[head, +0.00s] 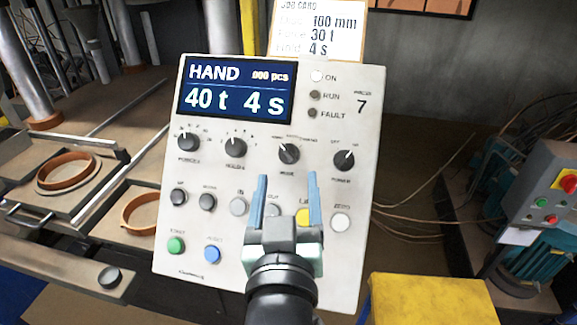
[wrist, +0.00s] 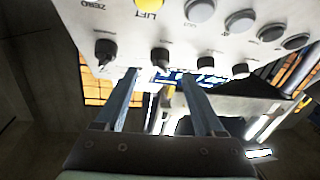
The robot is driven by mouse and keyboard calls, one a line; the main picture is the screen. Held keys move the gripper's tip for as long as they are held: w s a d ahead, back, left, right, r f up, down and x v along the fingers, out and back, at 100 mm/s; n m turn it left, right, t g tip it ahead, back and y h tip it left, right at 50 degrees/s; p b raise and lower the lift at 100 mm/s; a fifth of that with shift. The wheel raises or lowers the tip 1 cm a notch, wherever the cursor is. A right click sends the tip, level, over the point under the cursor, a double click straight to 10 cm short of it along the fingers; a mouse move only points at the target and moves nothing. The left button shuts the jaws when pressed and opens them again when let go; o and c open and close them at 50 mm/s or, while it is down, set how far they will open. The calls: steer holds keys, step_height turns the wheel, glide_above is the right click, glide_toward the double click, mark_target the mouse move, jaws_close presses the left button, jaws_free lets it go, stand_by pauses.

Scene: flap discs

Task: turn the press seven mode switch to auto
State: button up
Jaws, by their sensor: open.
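The press seven control panel (head: 330,250) is a pale, slightly tilted plate with "PRESS 7" at its upper right. Its mode switch (head: 289,153) is a dark round knob, its light mark pointing to the upper left. The display (head: 236,90) reads HAND, 40 t and 4 s. My gripper (head: 287,180) is open and empty in front of the panel, its blue fingers pointing up, tips just below the mode switch in the picture. In the wrist view the mode switch (wrist: 160,60) appears between and just beyond the fingertips (wrist: 160,74). I cannot tell whether they touch.
The power knob (head: 344,160) is right of the mode switch, another dark knob (head: 235,148) left. Buttons, including a yellow one (head: 303,216), lie below, partly behind my gripper. A job card (head: 320,32) stands above the panel. A yellow box (head: 430,300) is at lower right.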

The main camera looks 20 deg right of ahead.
mark_target(288, 159)
steer(key=shift+p+x, duration=0.55)
steer(key=shift+x, duration=2.2)
steer(key=shift+c, duration=0.2)
jaws_close()
